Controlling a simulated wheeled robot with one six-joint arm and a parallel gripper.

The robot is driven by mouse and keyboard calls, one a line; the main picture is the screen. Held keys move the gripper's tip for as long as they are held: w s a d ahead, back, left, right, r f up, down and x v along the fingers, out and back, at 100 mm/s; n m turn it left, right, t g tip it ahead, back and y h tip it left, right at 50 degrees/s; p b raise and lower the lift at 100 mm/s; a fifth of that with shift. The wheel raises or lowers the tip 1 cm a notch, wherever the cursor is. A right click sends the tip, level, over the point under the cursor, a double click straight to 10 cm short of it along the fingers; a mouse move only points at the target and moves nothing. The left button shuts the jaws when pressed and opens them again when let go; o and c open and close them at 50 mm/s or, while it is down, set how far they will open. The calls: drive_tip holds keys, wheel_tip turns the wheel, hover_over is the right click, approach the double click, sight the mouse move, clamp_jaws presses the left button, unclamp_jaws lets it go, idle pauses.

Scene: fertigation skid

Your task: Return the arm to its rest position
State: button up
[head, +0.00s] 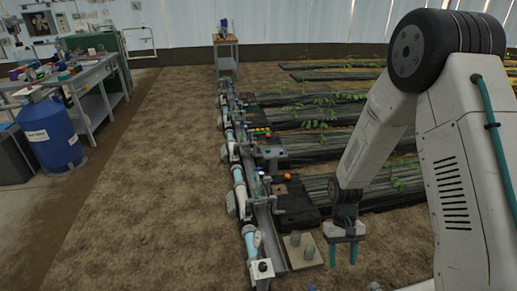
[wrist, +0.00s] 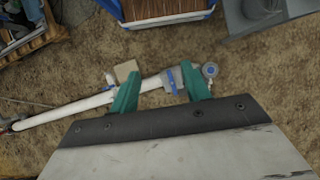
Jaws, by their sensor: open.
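My gripper (head: 343,254) hangs at the end of my bent arm on the right of the head view, pointing down. Its two green fingers are apart with nothing between them. In the wrist view, the gripper (wrist: 162,92) also shows open and empty, with a white pipe (wrist: 70,114) on the soil beyond the fingers. In the head view, it is right of a small beige board (head: 301,262) carrying grey cylindrical pieces. The gripper appears apart from the board.
A pipe and valve line (head: 240,190) runs away from me along the plant beds (head: 320,140). At left stand a blue barrel (head: 50,135) and a cluttered workbench (head: 95,75). A small wooden stand (head: 226,58) is at the back. Bare soil (head: 150,190) lies open left of the line.

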drive_tip(key=s+r+t, duration=0.2)
drive_tip(key=s+r, duration=0.4)
drive_tip(key=r, duration=0.6)
drive_tip(key=s+d+r+t, duration=0.1)
drive_tip(key=s+r+t, duration=0.1)
drive_tip(key=s+r, duration=0.5)
drive_tip(key=s+r+m+t, duration=0.1)
drive_tip(key=s+r, duration=0.6)
drive_tip(key=r, duration=0.9)
drive_tip(key=shift+d+r+t, duration=0.35)
drive_tip(key=shift+d+t, duration=0.05)
drive_tip(key=shift+t, duration=0.5)
